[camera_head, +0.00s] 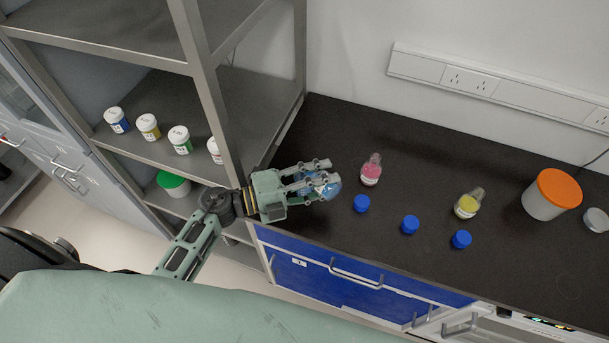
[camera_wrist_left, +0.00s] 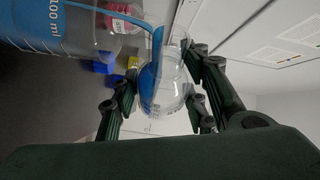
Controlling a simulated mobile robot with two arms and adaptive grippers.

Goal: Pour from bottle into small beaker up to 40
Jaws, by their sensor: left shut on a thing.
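My left gripper (camera_head: 322,180) is shut on a clear round glass bottle with blue liquid (camera_wrist_left: 155,85), above the left end of the dark counter. In the left wrist view the bottle is tipped between the fingers (camera_wrist_left: 160,105). A blue stream (camera_wrist_left: 120,15) runs from its neck towards a clear beaker marked 100 ml (camera_wrist_left: 75,35) at the upper left. The beaker is cut off by the frame, and its fill level is not clear. In the head view gripper and bottle largely hide the beaker. My right gripper is not in view.
On the counter (camera_head: 300,222) are a pink bottle (camera_head: 371,170), a yellow bottle (camera_head: 468,204), several blue caps (camera_head: 410,224) and an orange-lidded tub (camera_head: 551,193). A metal shelf (camera_head: 213,90) with lidded jars stands close on the left. The counter's back middle is clear.

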